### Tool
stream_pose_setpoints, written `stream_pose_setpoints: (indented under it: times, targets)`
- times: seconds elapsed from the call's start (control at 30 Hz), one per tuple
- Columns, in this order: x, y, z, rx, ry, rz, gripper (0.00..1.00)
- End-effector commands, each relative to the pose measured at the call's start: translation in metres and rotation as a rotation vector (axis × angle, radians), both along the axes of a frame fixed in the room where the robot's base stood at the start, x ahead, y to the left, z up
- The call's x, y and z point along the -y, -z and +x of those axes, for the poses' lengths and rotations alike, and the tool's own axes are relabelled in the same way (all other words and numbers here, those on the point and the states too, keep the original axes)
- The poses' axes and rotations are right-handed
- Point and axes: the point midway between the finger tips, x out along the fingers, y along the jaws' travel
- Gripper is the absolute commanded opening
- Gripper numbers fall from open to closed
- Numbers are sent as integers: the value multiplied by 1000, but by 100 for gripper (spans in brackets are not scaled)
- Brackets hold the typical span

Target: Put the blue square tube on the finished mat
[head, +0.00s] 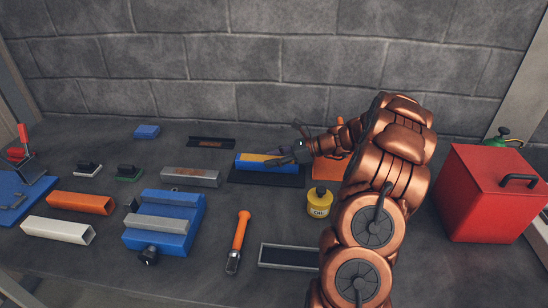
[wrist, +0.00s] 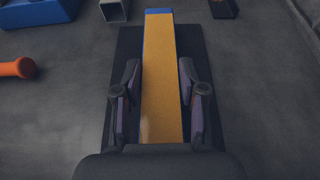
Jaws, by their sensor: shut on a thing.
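The blue square tube (head: 250,167) has a yellow-orange upper face and blue sides and lies lengthwise over a flat dark mat (head: 240,181). In the wrist view the tube (wrist: 158,45) runs straight away from me, with the dark mat (wrist: 128,45) showing on both sides. My gripper (wrist: 160,66) is shut on the tube, one finger on each side. In the head view my gripper (head: 287,155) is at the tube's right end and hides it. I cannot tell whether the tube touches the mat, or if the mat bears a label.
An orange panel (head: 331,169) and a yellow oil can (head: 319,203) stand near my arm. Grey (head: 190,177), orange (head: 80,203) and white (head: 55,231) tubes lie left, around a blue fixture (head: 180,205). A red box (head: 485,195) is right. An orange-handled tool (head: 240,238) lies in front.

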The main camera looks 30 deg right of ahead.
Motion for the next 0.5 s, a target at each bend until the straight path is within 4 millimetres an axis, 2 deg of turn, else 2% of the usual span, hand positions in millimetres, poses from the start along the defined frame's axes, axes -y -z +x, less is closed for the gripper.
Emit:
stream_pose_setpoints:
  times: [0.03, 0.07, 0.3, 0.5]
  targets:
    - [0, 0, 0, 1, 0, 2, 0]
    - [0, 1, 0, 1, 0, 1, 43]
    - [0, 1, 0, 0, 0, 0, 66]
    - [0, 1, 0, 0, 0, 0, 66]
